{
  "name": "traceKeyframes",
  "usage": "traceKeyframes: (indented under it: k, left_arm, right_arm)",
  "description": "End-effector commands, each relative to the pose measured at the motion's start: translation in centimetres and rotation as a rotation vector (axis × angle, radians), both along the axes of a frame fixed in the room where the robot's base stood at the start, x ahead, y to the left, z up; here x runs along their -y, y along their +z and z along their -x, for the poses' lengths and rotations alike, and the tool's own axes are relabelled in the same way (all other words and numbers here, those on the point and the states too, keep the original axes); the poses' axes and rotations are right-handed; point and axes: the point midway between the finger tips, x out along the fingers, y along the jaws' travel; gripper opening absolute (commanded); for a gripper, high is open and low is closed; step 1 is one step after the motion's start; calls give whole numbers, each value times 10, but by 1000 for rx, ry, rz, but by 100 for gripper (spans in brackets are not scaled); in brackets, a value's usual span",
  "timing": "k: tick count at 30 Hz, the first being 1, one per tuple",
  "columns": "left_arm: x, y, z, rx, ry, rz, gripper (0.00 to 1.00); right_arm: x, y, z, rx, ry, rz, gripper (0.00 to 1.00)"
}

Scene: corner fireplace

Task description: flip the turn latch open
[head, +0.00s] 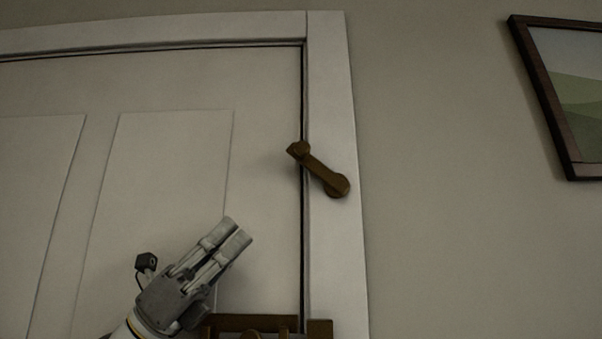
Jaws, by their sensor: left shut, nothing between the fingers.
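The turn latch (322,173) is a brown bar that lies aslant across the gap between the white door (268,90) and its frame. Its round lower end sits on the frame, and its upper left end reaches over the door's edge. My left gripper (236,230) is below and to the left of the latch, in front of the door. Its two fingers are together, point up and to the right, and hold nothing. It is apart from the latch. My right gripper is not in view.
Brown fittings (262,325) show at the bottom edge, partly cut off, close to my left gripper. The white door frame (336,270) runs down right of the door. A framed picture (575,105) hangs on the wall at the upper right. The wall between is bare.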

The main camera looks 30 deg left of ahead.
Motion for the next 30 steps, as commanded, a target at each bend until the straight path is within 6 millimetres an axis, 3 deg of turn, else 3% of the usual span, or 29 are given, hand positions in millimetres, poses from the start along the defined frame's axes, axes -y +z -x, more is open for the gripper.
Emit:
traceKeyframes:
  k: [7, 21, 30]
  left_arm:
    - [7, 12, -4, 0, -1, 0, 0]
    - [60, 86, -36, 1, -4, -1, 0]
    - [77, 105, -48, -1, -2, 1, 0]
  right_arm:
    - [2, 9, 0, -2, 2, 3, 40]
    - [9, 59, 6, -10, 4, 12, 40]
    - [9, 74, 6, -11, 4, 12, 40]
